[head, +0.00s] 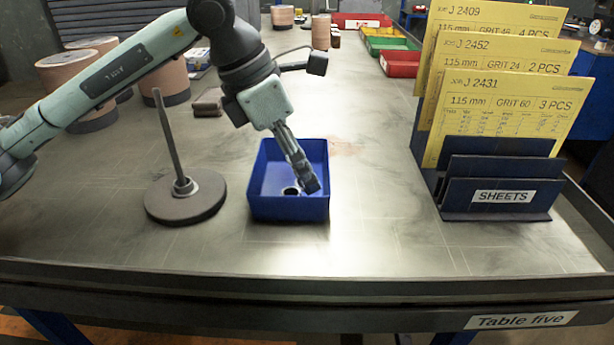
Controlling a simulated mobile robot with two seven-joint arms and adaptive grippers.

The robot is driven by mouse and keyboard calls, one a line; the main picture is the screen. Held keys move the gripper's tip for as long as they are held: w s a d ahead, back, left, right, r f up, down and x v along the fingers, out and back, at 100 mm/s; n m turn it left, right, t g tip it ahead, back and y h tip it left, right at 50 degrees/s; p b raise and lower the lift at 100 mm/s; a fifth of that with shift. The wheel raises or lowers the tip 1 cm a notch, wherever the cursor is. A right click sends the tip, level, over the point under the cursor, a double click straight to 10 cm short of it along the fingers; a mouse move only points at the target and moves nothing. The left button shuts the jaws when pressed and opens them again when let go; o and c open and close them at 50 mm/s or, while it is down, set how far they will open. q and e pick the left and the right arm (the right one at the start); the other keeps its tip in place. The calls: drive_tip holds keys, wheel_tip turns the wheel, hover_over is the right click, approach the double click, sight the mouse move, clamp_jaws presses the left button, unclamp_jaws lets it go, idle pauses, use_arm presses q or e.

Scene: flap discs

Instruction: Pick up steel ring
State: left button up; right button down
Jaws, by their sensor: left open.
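A small steel ring (290,190) with a dark outline lies on the floor of the blue bin (290,208), near its front wall. My left gripper (309,184) reaches down into the bin from above, its fingertips just right of the ring. Its jaws are open and seen nearly edge-on, so the gap between them hardly shows. I cannot tell whether a finger touches the ring. The right gripper is out of view.
Left of the bin stands a round base with an upright rod (168,140). A sheet holder (495,185) with yellow job sheets stands at the right. Brown cylinders (72,85) stand at the back left; red, green and yellow bins (388,42) at the back. The table front is clear.

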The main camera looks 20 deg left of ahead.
use_arm(q)
drive_tip(key=shift+w+d+f, duration=0.1)
drive_tip(key=shift+f, duration=0.2)
drive_tip(key=shift+c, duration=0.6)
drive_tip(key=c, duration=0.7)
drive_tip(key=shift+c, duration=0.2)
